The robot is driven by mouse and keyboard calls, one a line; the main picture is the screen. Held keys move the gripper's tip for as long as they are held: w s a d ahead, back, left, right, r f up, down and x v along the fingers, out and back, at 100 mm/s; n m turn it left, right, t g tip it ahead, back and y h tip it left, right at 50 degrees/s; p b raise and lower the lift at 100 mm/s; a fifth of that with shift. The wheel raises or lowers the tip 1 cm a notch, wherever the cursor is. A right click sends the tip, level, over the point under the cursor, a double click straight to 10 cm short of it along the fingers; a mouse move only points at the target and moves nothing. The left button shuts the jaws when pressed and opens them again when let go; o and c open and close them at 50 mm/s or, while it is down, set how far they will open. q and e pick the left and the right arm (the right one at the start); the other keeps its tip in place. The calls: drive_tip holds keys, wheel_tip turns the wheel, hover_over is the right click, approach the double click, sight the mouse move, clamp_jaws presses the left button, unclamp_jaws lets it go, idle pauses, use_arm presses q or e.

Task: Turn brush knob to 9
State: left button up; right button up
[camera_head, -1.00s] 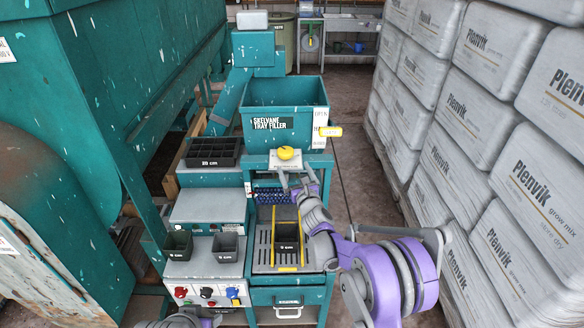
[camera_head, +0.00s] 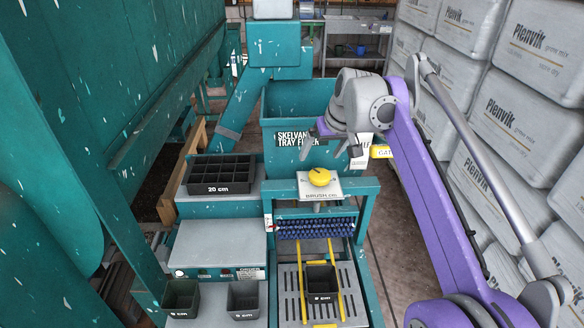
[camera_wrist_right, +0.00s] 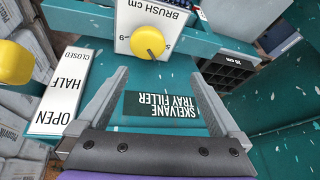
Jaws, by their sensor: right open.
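The yellow round brush knob (camera_head: 319,177) sits on a white plate (camera_head: 333,189) at the front of the teal tray filler (camera_head: 277,162). In the right wrist view the knob (camera_wrist_right: 148,40) appears upside down on its "BRUSH cm" plate, with a 9 on the left and a 5 on the right. A short dark mark on the knob points down in that picture; its exact setting is unclear. My right gripper (camera_head: 322,128) is open and empty, above and behind the knob in the head view. In the wrist view its fingers (camera_wrist_right: 158,82) are apart from the knob. My left gripper is out of view.
A yellow gate handle (camera_head: 382,152) is right of the hopper, beside an OPEN/HALF/CLOSED label (camera_wrist_right: 60,92). A blue brush roller (camera_head: 316,228) lies below the knob. A black pot (camera_head: 321,283) stands between yellow rails. Stacked white bags (camera_head: 470,150) line the right.

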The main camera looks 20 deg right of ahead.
sight(320, 174)
drive_tip(key=shift+n+g+h, duration=0.4)
drive_tip(key=shift+h, duration=0.1)
drive_tip(key=x, duration=0.3)
drive_tip(key=d+b+x, duration=0.1)
drive_tip(key=x, duration=0.2)
drive_tip(key=s+x, duration=0.1)
drive_tip(key=x, duration=0.2)
drive_tip(key=shift+d+f, duration=0.2)
drive_tip(key=shift+f, duration=0.1)
drive_tip(key=c, duration=1.2)
drive_tip(key=shift+c, duration=0.2)
